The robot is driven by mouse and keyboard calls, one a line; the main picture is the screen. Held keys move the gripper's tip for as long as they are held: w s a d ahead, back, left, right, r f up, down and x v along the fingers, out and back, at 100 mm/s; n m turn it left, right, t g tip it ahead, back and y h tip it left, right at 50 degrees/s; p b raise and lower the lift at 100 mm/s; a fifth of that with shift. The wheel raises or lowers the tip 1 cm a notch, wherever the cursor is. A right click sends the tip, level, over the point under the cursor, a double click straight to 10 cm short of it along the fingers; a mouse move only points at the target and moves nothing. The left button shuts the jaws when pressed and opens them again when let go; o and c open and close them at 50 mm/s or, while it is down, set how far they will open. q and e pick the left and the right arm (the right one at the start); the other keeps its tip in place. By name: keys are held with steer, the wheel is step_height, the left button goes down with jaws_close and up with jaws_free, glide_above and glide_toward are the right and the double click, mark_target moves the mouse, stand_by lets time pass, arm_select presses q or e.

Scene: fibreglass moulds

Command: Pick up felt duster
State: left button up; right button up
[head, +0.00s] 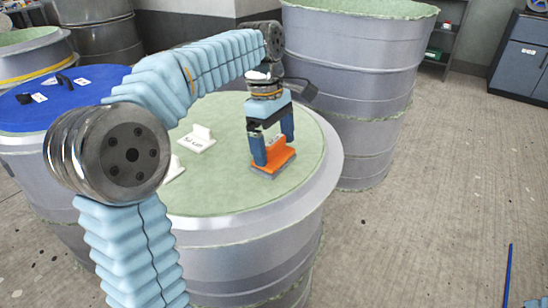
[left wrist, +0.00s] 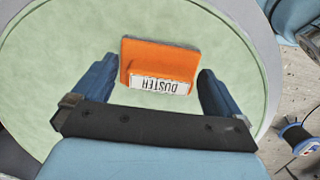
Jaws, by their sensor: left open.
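The felt duster (head: 273,158) has an orange body over a grey base. It rests on the pale green top of a grey drum (head: 225,205). In the left wrist view the duster (left wrist: 160,62) shows its white label reading DUSTER, upside down. My left gripper (head: 271,150) points down over the duster. In the left wrist view its two blue fingers (left wrist: 158,85) are open, one on each side of the duster's near part, with gaps between. My right gripper is not clearly in view; a light blue piece shows at the lower right corner of the head view.
White labelled pieces (head: 198,139) lie on the same drum top, left of the duster. A blue lid (head: 60,97) with a black tool covers a drum at left. A tall drum (head: 358,70) stands behind. A blue cabinet (head: 522,55) is at far right; floor between is open.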

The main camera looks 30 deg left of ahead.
mark_target(274, 141)
arm_select(q)
steer(key=c, duration=1)
steer(key=shift+r, duration=0.1)
steer(key=shift+c, duration=0.2)
steer(key=shift+r, duration=0.45)
step_height(274, 141, up, 3)
steer(key=shift+s+a+f+p, duration=0.1)
steer(key=shift+s+a+p, duration=0.05)
steer(key=shift+p, duration=0.3)
steer(key=s+a+r, duration=0.5)
steer(key=s+r, duration=0.4)
steer(key=s, duration=0.3)
steer(key=shift+s+a, duration=0.15)
steer(key=shift+s, duration=0.15)
steer(key=shift+r, duration=0.1)
